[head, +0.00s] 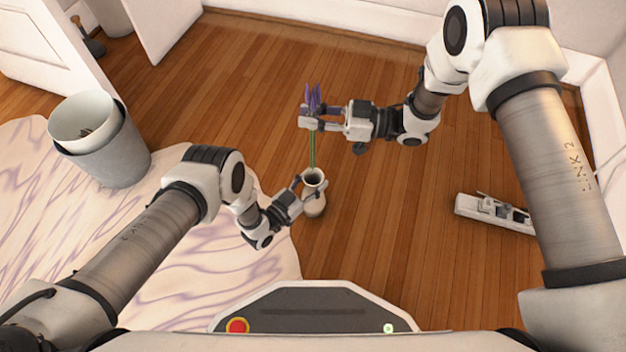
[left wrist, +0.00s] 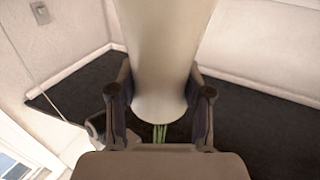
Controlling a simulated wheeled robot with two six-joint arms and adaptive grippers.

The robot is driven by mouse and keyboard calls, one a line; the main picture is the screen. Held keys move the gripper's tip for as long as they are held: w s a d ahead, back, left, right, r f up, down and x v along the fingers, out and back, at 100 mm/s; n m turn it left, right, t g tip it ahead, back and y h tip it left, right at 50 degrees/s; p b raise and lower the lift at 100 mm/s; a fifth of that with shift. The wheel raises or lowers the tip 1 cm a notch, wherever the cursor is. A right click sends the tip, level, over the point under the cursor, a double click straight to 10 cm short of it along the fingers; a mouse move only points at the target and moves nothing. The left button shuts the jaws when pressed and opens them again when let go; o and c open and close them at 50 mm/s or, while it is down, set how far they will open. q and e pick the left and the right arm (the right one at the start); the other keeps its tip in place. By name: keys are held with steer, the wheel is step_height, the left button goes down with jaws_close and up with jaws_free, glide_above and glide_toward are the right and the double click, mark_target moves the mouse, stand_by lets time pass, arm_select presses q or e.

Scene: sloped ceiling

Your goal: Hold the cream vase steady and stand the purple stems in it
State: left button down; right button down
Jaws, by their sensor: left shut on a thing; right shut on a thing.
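The cream vase (head: 315,203) is upright in the head view, its dark mouth facing up. My left gripper (head: 301,186) is shut on it near the neck. In the left wrist view the vase (left wrist: 164,60) fills the middle between the two fingers (left wrist: 160,105). The purple stems (head: 313,150) have purple tops and thin green stalks. My right gripper (head: 313,118) is shut on them just below the tops, above the vase. The stalks hang down to the vase mouth. Green stalks (left wrist: 160,132) show at the vase's rim in the left wrist view. I cannot tell whether their ends are inside.
A grey bin (head: 110,160) with a pale liner stands at the left on a pale marbled rug (head: 40,210). A white power strip-like object (head: 495,213) lies on the wooden floor at the right. The floor (head: 400,250) between is clear.

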steer(key=shift+f, duration=4.3)
steer(key=c, duration=0.9)
jaws_free()
steer(key=shift+c, duration=0.2)
steer(key=shift+d, duration=0.15)
glide_toward(313, 141)
steer(key=shift+w+d+f, duration=0.25)
steer(key=shift+d+f, duration=0.2)
steer(key=shift+w+d+f, duration=0.25)
steer(key=shift+d+f, duration=0.2)
steer(key=shift+d, duration=0.05)
arm_select(q)
steer(key=shift+c, duration=2)
jaws_free()
